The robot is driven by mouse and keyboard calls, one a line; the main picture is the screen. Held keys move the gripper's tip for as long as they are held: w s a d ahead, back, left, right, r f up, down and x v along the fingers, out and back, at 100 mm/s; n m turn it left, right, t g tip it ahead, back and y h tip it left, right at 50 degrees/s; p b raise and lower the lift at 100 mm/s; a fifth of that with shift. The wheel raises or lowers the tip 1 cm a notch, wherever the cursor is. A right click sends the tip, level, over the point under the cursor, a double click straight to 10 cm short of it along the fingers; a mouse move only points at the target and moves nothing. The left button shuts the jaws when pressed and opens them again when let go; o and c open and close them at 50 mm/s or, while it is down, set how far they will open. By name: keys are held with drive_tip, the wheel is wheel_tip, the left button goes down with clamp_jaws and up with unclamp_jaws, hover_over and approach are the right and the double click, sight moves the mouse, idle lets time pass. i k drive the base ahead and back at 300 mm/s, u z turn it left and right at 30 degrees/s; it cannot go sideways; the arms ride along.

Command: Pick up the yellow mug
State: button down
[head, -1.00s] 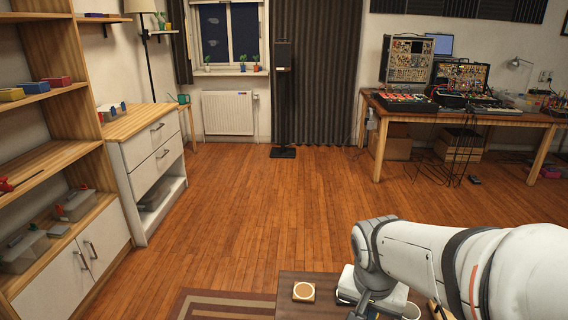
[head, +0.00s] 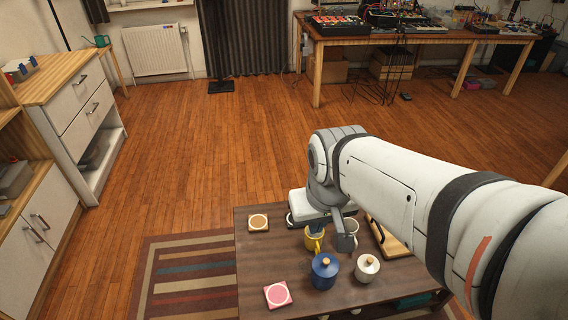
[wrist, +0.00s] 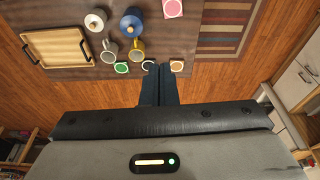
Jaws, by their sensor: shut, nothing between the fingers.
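The yellow mug (head: 312,243) stands on the dark wood table, partly hidden behind my gripper in the head view. In the wrist view the yellow mug (wrist: 137,53) is beyond and a little left of the fingertips, apart from them, its opening showing. My gripper (wrist: 158,68) is shut and empty, fingers together. In the head view my gripper (head: 317,231) shows over the mug; its height above the mug is hard to tell there.
A white mug (wrist: 109,54), a blue lidded jar (head: 324,273) and a white lidded jar (head: 367,268) stand close to the yellow mug. A wooden tray (wrist: 53,60) lies farther left in the wrist view. Coasters include a pink one (head: 277,295) and a tan one (head: 258,222).

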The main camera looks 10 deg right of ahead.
sight(314, 243)
drive_tip(key=k, duration=1.25)
drive_tip(key=z, duration=0.45)
drive_tip(key=i, duration=1.65)
drive_tip(key=u, duration=0.35)
